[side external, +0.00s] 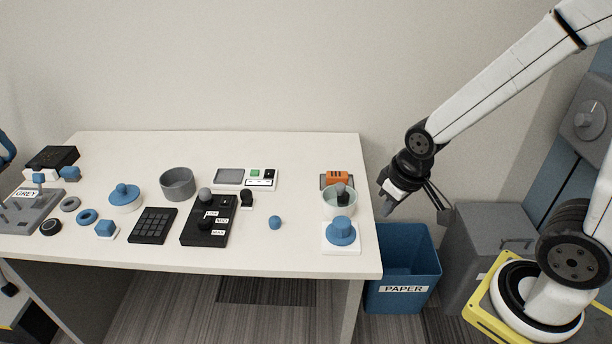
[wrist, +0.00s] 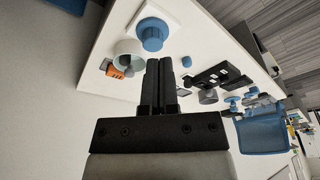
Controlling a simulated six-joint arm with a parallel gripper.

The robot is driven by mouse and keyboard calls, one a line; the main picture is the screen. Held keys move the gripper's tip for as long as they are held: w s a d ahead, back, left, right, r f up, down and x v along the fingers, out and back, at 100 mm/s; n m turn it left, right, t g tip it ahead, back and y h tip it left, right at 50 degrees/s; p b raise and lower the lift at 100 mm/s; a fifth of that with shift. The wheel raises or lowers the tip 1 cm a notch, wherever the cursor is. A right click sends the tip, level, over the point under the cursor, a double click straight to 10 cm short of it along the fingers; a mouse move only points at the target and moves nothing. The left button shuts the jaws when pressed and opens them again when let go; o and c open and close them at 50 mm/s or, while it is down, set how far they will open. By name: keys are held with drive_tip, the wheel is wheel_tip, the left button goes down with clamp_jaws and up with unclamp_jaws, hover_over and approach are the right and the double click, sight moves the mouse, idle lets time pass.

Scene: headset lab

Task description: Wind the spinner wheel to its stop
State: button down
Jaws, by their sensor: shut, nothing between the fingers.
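A blue wheel with a raised hub (side external: 341,232) sits on a square white plate (side external: 341,249) near the right front corner of the table; I take it to be the spinner wheel. It also shows in the wrist view (wrist: 152,34), beyond my fingertips. I cannot make out any stop or mark on the wheel.
Behind the wheel stand a pale cup (side external: 338,204) with a dark knob in it and an orange block (side external: 337,178). A small blue knob (side external: 275,222) is to its left. The blue paper bin (side external: 404,268) stands beside the table. Clear tabletop lies left of the wheel.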

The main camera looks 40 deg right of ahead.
drive_tip(key=c, duration=0.8)
unclamp_jaws()
drive_tip(key=o, duration=0.7)
drive_tip(key=shift+w+f+n, duration=0.1)
drive_tip(key=shift+w+n, duration=0.2)
drive_tip(key=shift+w, duration=0.15)
drive_tip(key=shift+o, duration=0.5)
drive_tip(key=w+d+f+n+g, duration=0.1)
drive_tip(key=w+f+n, duration=0.2)
drive_tip(key=w, duration=0.3)
drive_tip(key=shift+n, duration=0.3)
drive_tip(key=n+g, duration=0.1)
drive_tip(key=n, duration=0.3)
hover_over(342, 222)
drive_tip(key=f, duration=0.5)
drive_tip(key=shift+s, duration=0.3)
drive_tip(key=shift+w+d+f+n+g, duration=0.1)
drive_tip(key=shift+w+f+n+g, duration=0.25)
drive_tip(key=shift+f, duration=0.2)
drive_tip(key=shift+f, duration=0.1)
drive_tip(key=shift+f, duration=3.8)
